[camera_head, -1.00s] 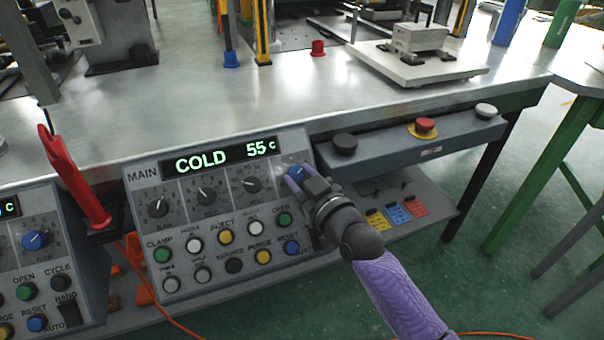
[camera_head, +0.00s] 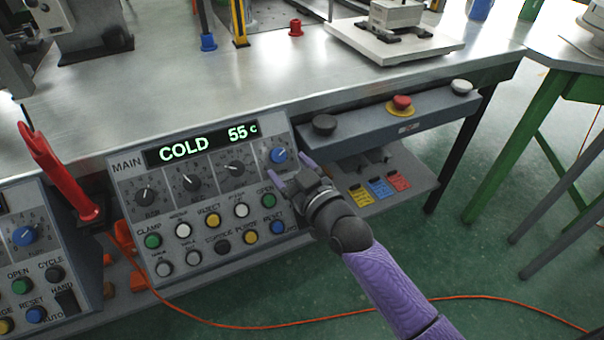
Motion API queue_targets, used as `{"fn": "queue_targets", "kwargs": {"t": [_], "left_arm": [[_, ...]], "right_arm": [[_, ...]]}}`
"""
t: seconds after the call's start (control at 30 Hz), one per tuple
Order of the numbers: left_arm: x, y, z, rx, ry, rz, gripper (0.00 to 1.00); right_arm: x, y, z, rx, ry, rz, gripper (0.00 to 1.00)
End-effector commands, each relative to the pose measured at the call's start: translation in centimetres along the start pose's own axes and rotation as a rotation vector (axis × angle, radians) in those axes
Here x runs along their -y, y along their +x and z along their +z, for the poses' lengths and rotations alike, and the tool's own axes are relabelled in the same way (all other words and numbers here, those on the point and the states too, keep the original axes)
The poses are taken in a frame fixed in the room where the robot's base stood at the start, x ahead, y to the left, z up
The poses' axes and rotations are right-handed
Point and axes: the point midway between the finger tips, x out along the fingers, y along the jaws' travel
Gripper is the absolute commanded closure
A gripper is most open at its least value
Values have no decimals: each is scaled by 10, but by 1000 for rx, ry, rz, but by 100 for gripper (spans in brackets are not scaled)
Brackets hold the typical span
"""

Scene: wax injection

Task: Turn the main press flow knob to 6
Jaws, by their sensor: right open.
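The main press panel (camera_head: 128,186) is grey, with a display (camera_head: 203,144) reading COLD 55 c. Its blue flow knob (camera_head: 278,155) sits at the top right of the dial row; its pointer setting is too small to read. My left gripper is not in view.
Three black-pointer dials (camera_head: 191,183) lie left of the blue knob, with several coloured buttons (camera_head: 208,220) below. A second panel (camera_head: 75,255) with another blue knob stands at left. A button bar (camera_head: 365,127) with a red stop button (camera_head: 401,103) is to the right.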

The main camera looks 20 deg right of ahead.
Motion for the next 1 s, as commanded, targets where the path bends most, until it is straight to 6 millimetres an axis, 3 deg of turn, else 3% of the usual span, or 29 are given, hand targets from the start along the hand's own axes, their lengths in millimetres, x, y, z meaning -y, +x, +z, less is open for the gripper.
{"fn": "queue_targets", "kwargs": {"t": [0.1,0.3,0.8,0.87,0.93,1.0], "left_arm": [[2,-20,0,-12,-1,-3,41],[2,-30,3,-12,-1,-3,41],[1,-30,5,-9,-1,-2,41],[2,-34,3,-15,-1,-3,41],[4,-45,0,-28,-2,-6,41],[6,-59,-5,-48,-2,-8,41]], "right_arm": [[-1,-32,-7,1,-4,0,20],[-1,-66,-3,0,-2,0,20],[0,-71,1,8,0,1,20],[0,-75,16,62,2,0,20],[4,-90,54,205,11,-2,20],[11,-124,110,420,23,-9,20]]}}
